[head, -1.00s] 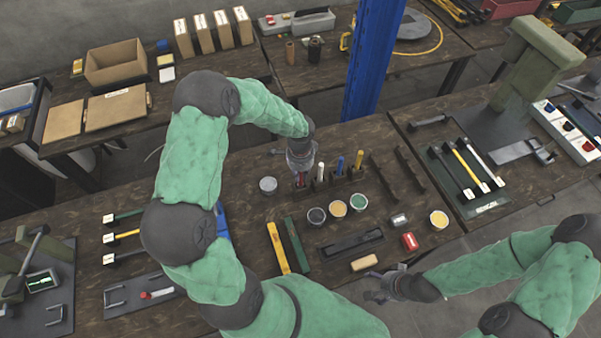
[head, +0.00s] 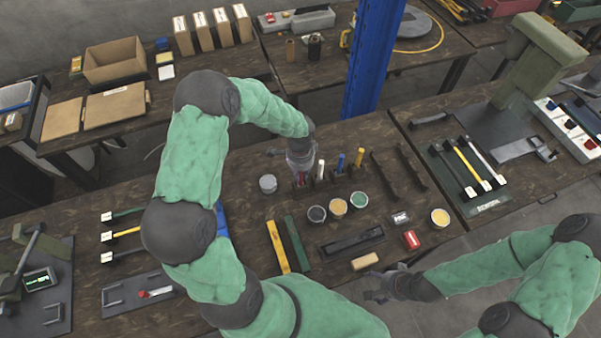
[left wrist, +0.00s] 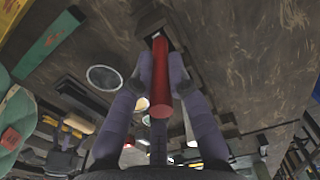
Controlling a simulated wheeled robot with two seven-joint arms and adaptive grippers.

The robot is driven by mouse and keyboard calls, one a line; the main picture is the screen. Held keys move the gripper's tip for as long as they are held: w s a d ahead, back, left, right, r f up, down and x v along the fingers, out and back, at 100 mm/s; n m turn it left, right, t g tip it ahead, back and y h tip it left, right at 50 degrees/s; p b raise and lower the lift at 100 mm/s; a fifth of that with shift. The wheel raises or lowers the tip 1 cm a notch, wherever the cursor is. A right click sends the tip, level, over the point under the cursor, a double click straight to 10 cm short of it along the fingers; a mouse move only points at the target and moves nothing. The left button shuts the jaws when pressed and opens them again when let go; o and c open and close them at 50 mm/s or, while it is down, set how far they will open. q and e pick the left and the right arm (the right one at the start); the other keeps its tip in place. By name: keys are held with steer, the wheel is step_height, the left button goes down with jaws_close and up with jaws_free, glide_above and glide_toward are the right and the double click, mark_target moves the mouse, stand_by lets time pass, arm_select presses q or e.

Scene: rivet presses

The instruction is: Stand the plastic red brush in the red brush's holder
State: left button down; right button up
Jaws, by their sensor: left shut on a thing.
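My left gripper (head: 301,170) is shut on the red brush (left wrist: 160,82), which also shows as a small red patch below the fingers in the head view (head: 301,181). In the left wrist view the brush's red handle runs between the two fingertips (left wrist: 154,76). Its far end meets the dark holder (left wrist: 150,20); how deep it sits there is hidden. In the head view the red brush's holder (head: 300,188) is the leftmost dark block of a row. My right gripper (head: 378,286) is open and empty, in front of the table.

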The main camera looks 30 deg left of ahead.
arm_select(q)
steer(key=c, duration=1.1)
jaws_free()
steer(key=shift+c, duration=0.2)
steer(key=shift+r, duration=0.15)
step_height(320, 180, up, 12)
steer(key=shift+f, duration=0.15)
